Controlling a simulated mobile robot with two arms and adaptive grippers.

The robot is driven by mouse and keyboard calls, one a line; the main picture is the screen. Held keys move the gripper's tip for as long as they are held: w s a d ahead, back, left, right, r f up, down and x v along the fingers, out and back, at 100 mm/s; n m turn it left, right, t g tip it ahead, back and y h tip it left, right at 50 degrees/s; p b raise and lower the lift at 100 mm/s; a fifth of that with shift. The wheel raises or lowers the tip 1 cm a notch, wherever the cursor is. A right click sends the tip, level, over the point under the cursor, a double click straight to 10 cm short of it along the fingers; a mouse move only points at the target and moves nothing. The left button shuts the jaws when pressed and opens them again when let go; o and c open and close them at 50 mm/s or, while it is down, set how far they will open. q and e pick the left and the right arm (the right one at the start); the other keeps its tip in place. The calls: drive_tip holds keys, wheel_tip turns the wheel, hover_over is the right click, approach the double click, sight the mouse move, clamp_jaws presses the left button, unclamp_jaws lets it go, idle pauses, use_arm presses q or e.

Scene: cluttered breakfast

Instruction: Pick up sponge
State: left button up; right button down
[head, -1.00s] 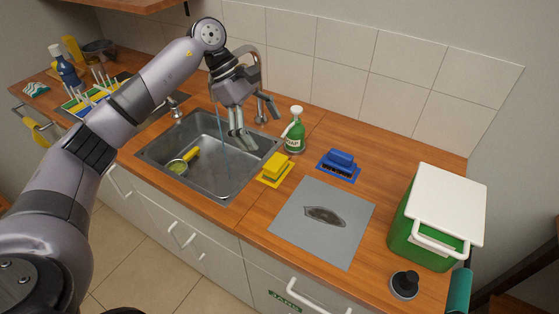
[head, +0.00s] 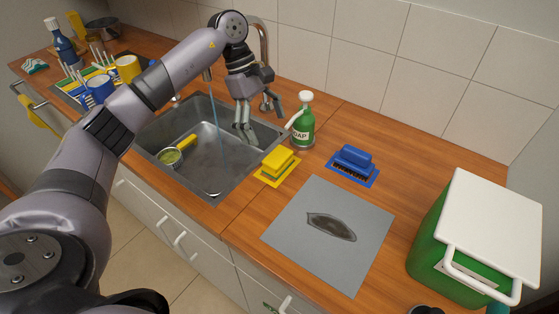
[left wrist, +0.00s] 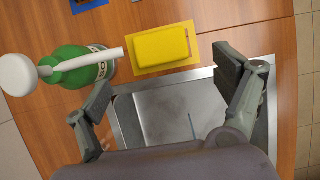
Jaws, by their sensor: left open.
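The yellow sponge (head: 278,161) lies on a yellow mat (head: 264,177) on the wooden counter, just right of the sink. In the left wrist view the sponge (left wrist: 160,46) is ahead of the fingertips, between their lines. My left gripper (head: 243,132) is open and empty above the sink's right part, up and left of the sponge. Its two fingers also show spread apart in the left wrist view (left wrist: 160,85). My right gripper is not in view.
A green soap bottle (head: 303,128) stands close behind the sponge. A blue brush (head: 353,162), a grey mat (head: 292,222) with a dark stain and a green box with white lid (head: 497,227) are to the right. The sink (head: 168,134) holds a yellow-handled strainer (head: 171,156).

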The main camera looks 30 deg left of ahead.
sight(278, 156)
use_arm(q)
drive_tip(key=x, duration=0.4)
drive_tip(key=shift+s+d+p, duration=0.1)
drive_tip(key=shift+p, duration=0.3)
drive_tip(key=p+x, duration=0.1)
drive_tip(key=x, duration=0.3)
drive_tip(key=shift+d+f+p, duration=0.1)
drive_tip(key=shift+f+p, duration=0.05)
drive_tip(key=shift+p, duration=0.15)
drive_tip(key=shift+d+f, duration=0.15)
drive_tip(key=shift+f, duration=0.3)
drive_tip(key=c, duration=1)
drive_tip(key=shift+r, duration=0.25)
drive_tip(key=shift+c, duration=0.2)
